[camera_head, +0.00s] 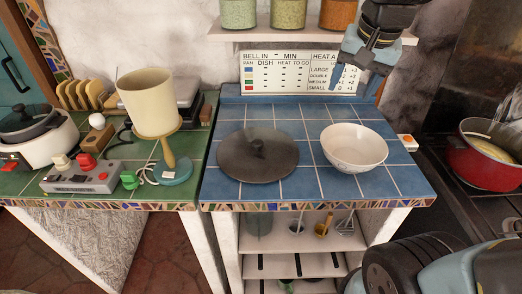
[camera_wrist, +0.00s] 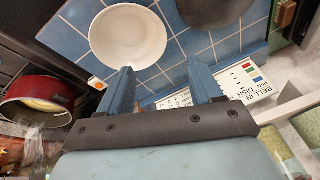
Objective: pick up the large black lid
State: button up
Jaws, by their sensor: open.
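In the wrist view, part of the lid (camera_wrist: 208,12) shows at the top edge, right of the bowl (camera_wrist: 127,36); the rest is cut off. My gripper (camera_head: 354,84) is open and empty, above the back right of the blue counter, in front of the wall chart. Its two fingers also show spread apart in the wrist view (camera_wrist: 160,84). It is apart from the lid, up and to the right of it.
A cream lamp (camera_head: 152,105) with a teal base stands left of the lid on the green counter. A red pot (camera_head: 488,154) is on the stove at right. A shelf with jars (camera_head: 290,31) hangs above. Tiles in front of the bowl are clear.

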jog(key=w+a+f+m+g, duration=0.25)
jog(key=w+a, duration=0.35)
jog(key=a, duration=0.4)
jog(key=m+g, duration=0.1)
jog(key=m, duration=0.2)
send_over(257, 142)
notch_tip(257, 142, down, 6)
jog(key=shift+h, duration=0.4)
notch_tip(257, 142, down, 14)
jog(key=shift+r, duration=0.25)
jog(key=shift+c, duration=0.4)
grip_shut()
